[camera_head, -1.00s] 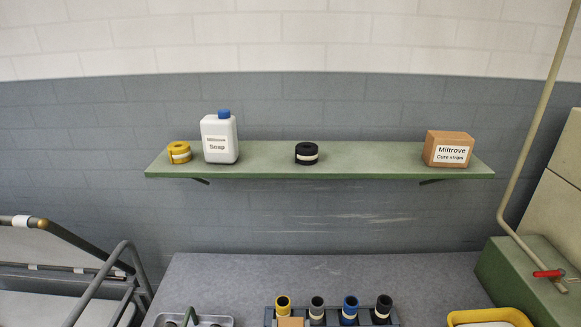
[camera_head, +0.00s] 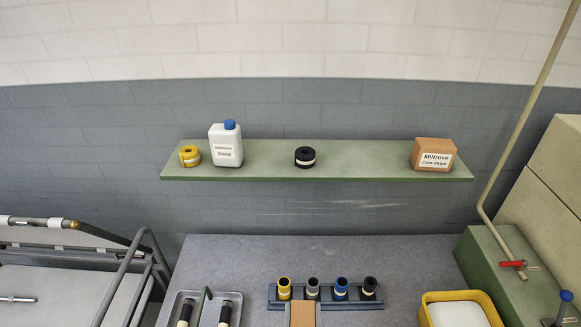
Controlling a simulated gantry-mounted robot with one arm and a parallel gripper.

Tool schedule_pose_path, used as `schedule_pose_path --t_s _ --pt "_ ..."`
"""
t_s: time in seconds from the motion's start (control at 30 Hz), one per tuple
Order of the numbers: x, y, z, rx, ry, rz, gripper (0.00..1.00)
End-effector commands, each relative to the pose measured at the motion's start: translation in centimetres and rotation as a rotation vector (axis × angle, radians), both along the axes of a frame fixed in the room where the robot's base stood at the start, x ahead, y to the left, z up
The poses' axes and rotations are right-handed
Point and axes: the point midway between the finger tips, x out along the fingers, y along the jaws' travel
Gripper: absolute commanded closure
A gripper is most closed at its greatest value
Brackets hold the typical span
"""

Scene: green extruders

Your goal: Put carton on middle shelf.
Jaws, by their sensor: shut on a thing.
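A brown carton (camera_head: 434,155) with a white label reading "Miltrove Cure strips" stands at the right end of a long green wall shelf (camera_head: 370,171). Only this one wall shelf shows. A second plain brown block or carton (camera_head: 303,314) shows at the bottom edge, in front of a dark rack; it is cut off by the frame, and I cannot tell what it rests on. My gripper is not in view.
The shelf also holds a yellow roll (camera_head: 189,156), a white bottle (camera_head: 226,146) and a black roll (camera_head: 305,157), with bare gaps between. Below, the grey bench (camera_head: 415,260) bears a rack (camera_head: 325,293), a metal tray (camera_head: 179,302) and a yellow tub (camera_head: 428,297).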

Motion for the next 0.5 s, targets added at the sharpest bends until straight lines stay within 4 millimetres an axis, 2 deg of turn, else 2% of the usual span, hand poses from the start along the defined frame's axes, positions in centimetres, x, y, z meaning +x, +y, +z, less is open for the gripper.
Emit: schedule_pose_path --t_s 0.03,0.1,0.5 --pt "-0.2 0.1 1.9 0.003 0.006 -0.001 1.00" --pt "-0.5 0.5 2.7 0.005 0.005 0.003 1.00" --pt "-1.6 2.5 3.0 0.003 0.000 0.031 1.00"
